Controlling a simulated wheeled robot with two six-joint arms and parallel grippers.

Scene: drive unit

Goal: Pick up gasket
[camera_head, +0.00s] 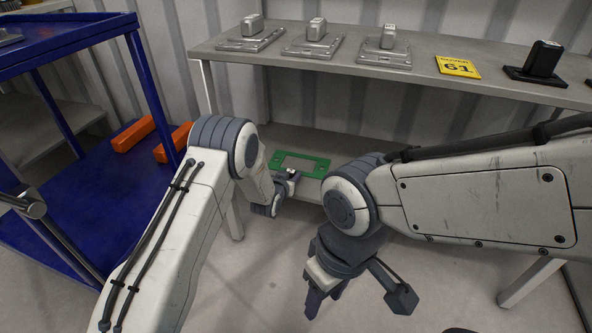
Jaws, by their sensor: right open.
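The gasket is a flat green rectangular frame (322,167) with an open middle, at the lower shelf under the grey bench. My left gripper (291,175) reaches down to the near edge of the gasket. Its fingertips overlap the green edge in the picture, but they are small and partly hidden by its own wrist. I cannot tell whether they are closed on the gasket, or whether the gasket lies flat or is raised. My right gripper (355,288) is open and empty, hanging above the floor in front of the bench.
The grey bench top (440,88) above the shelf carries several grey metal parts on plates, a yellow sign (458,66) marked 61 and a black part (541,60). A blue cart (60,210) with orange bars (134,134) stands at left. Floor below my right gripper looks clear.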

